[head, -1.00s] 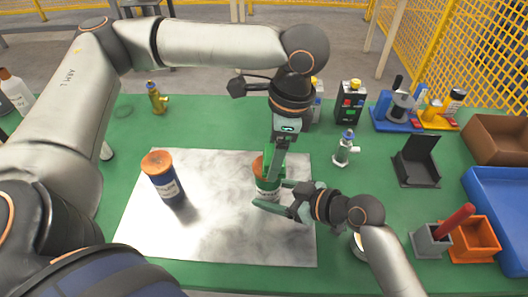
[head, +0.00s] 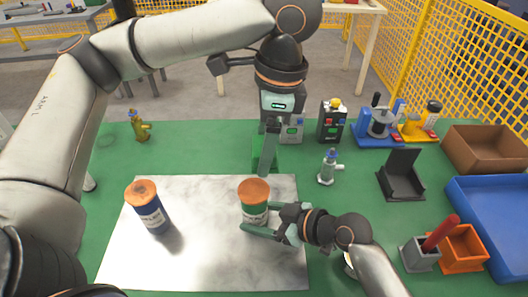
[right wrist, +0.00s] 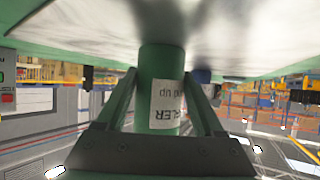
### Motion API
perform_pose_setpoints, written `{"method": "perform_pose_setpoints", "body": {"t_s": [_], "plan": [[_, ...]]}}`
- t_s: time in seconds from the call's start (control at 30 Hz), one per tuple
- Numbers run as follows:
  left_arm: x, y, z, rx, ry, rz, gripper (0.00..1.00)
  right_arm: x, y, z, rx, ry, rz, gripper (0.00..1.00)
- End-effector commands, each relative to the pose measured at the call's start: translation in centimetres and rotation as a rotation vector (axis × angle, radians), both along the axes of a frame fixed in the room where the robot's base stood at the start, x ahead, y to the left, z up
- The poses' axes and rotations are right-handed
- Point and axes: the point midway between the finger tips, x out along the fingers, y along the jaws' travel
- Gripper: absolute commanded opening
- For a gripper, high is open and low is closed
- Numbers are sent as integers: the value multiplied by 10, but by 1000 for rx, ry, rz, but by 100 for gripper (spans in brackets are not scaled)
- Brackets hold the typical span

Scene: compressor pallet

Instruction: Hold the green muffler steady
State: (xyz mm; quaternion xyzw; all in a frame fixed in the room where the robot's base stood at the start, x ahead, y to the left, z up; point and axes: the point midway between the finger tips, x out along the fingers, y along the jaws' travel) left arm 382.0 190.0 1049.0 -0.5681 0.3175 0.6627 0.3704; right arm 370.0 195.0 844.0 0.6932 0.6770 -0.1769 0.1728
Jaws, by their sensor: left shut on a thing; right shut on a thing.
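The green muffler (head: 256,212) is a short cylinder with a rust-coloured top and a white label. It stands upright on the grey metal sheet (head: 180,262). My right gripper (head: 262,230) is shut around its lower body from the right. The right wrist view shows the muffler (right wrist: 160,85) between both fingers (right wrist: 163,112), label facing the camera. My left gripper (head: 264,155) points down just above and behind the muffler's top, apart from it in the picture. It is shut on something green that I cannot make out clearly.
A blue can with a rusty top (head: 148,207) stands on the sheet's left. Behind are a brass fitting (head: 140,131), a silver valve (head: 328,168) and a control box (head: 331,122). A black stand (head: 401,177), orange bin (head: 465,250) and blue tray (head: 490,215) fill the right.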

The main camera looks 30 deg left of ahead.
Motion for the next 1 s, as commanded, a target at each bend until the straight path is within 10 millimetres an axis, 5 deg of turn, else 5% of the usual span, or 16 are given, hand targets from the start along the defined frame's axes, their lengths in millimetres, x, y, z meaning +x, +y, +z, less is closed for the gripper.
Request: {"method": "perform_pose_setpoints", "body": {"t_s": [0.43, 0.47, 0.7, 1.0], "plan": [[0, 0, 1, 0, 0, -1, 24, 0, 0, 0, 0, 0, 0, 38], [0, 0, 1, 0, 0, -1, 24, 0, 0, 0, 0, 0, -1, 70], [0, 0, 1, 0, 0, -1, 24, 0, 0, 0, 0, 0, 0, 97], [0, 0, 1, 0, 0, -1, 24, 0, -2, 1, 0, 0, -1, 100]]}}
